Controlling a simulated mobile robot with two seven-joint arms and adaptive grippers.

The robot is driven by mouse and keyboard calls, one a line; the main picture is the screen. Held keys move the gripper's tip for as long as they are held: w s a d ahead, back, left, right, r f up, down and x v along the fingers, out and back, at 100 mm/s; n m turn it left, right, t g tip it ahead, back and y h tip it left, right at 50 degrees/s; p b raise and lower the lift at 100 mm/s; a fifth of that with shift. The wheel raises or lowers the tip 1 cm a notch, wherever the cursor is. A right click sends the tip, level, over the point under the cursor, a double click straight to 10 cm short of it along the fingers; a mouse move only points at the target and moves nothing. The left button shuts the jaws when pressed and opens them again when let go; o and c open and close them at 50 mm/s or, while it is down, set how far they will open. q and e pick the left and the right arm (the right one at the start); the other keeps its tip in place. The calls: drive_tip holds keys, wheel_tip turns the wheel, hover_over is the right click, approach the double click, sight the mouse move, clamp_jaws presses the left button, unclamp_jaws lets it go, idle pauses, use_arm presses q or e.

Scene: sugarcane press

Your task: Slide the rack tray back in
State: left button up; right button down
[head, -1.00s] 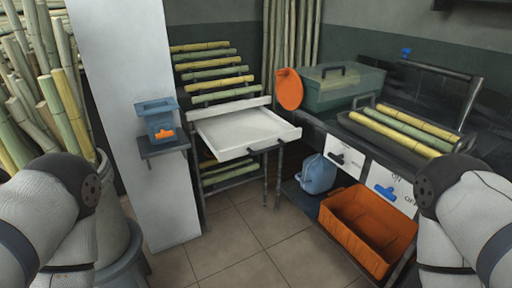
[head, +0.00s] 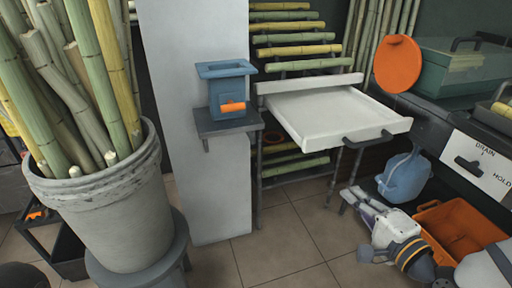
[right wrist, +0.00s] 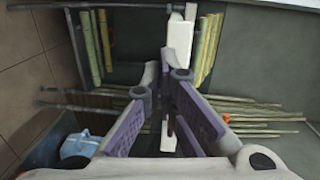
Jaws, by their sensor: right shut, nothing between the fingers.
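The white rack tray (head: 330,113) sticks out from the rack of cane stalks, with a dark handle (head: 368,136) on its front edge. The tray looks level and empty. My right gripper (head: 352,194) is below and in front of the tray, apart from the handle, and is shut with nothing in it. In the right wrist view its purple-padded fingers (right wrist: 165,76) point toward the rack, with a white part that looks like the tray (right wrist: 180,42) beyond them. My left gripper is out of view.
A blue box (head: 226,90) with an orange lever sits on a shelf left of the tray. A large pot (head: 95,215) of cane stands at left. A blue jug (head: 402,178), an orange crate (head: 462,230) and the counter (head: 485,165) are at right. An orange disc (head: 398,64) is beside the tray.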

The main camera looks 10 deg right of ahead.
sight(319, 144)
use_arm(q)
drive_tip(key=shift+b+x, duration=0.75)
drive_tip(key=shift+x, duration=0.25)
use_arm(e)
drive_tip(key=shift+m+t, duration=0.4)
drive_tip(key=shift+t, duration=0.2)
drive_tip(key=w, duration=0.5)
drive_tip(key=w+r, duration=0.1)
drive_tip(key=w, duration=0.4)
drive_tip(key=w+r, duration=0.1)
drive_tip(key=w, duration=0.4)
drive_tip(key=shift+a, duration=0.1)
drive_tip(key=shift+w, duration=0.1)
